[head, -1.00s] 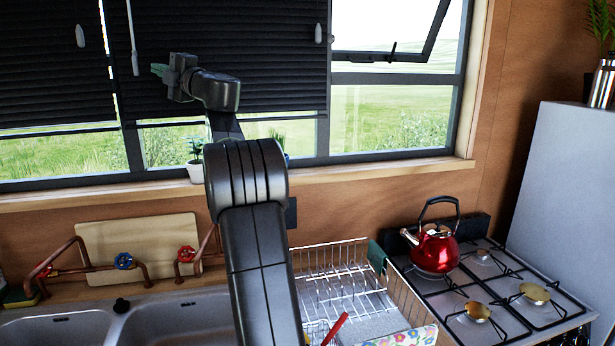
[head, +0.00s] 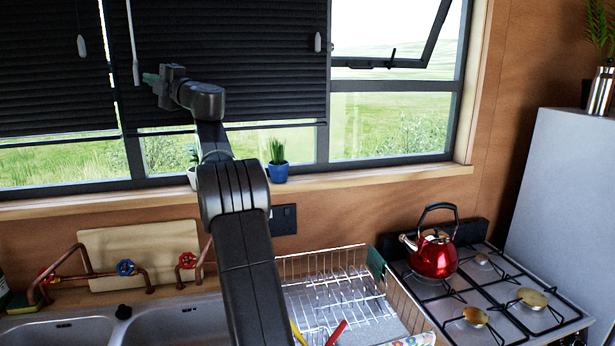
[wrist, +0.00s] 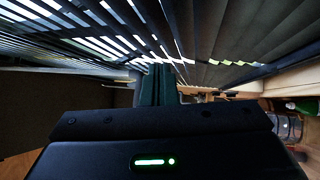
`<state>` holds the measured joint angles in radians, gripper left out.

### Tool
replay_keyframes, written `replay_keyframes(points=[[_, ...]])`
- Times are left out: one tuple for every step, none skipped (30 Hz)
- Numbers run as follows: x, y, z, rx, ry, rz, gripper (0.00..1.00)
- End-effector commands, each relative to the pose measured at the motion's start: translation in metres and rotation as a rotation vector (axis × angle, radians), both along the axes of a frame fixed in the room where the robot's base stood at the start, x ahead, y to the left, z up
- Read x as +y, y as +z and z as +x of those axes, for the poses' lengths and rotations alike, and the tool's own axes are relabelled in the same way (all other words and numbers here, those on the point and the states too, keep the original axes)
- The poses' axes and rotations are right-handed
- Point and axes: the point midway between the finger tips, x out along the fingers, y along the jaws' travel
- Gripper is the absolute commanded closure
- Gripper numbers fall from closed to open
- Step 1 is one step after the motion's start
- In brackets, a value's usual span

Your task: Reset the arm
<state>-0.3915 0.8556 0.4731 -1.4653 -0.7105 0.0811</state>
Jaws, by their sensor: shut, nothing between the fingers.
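My gripper (head: 151,78) is at the upper left in the head view, raised in front of the dark blind (head: 225,60). Its greenish fingertips point left. In the wrist view the fingers of my gripper (wrist: 160,86) show as a dark green block at the centre, shut together with nothing between them. The blind's slats (wrist: 215,40) fill the top of the wrist view, close to the fingers. I cannot tell whether they touch.
A sill with a blue plant pot (head: 277,172) runs below the window. A dish rack (head: 335,285), a red kettle (head: 433,257) on the gas stove (head: 500,290), a sink (head: 180,325) and a fridge (head: 565,190) stand below and to the right.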

Motion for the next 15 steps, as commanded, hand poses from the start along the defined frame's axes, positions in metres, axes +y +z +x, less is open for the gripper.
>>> replay_keyframes(points=[[-0.003, 0.003, 0.007, 0.002, -0.001, -0.001, 1.0], [-0.004, 0.002, 0.009, 0.002, -0.001, -0.001, 1.0], [-0.006, 0.002, 0.013, 0.002, 0.0, -0.001, 1.0], [-0.007, 0.002, 0.014, 0.001, 0.0, -0.002, 1.0], [-0.007, 0.002, 0.016, 0.002, 0.0, -0.001, 1.0], [-0.008, 0.002, 0.018, 0.001, 0.001, -0.001, 1.0], [-0.009, 0.001, 0.019, 0.001, 0.001, -0.001, 1.0], [-0.009, 0.001, 0.02, 0.001, 0.001, -0.001, 1.0], [-0.009, 0.001, 0.02, 0.001, 0.001, -0.001, 1.0], [-0.009, 0.0, 0.021, 0.001, 0.001, -0.001, 1.0], [-0.01, 0.0, 0.021, 0.001, 0.001, -0.001, 1.0], [-0.01, 0.0, 0.021, 0.001, 0.001, -0.001, 1.0], [-0.01, 0.0, 0.021, 0.001, 0.001, -0.001, 1.0], [-0.01, 0.0, 0.021, 0.001, 0.001, -0.001, 1.0], [-0.01, 0.0, 0.021, 0.001, 0.001, -0.001, 1.0]])
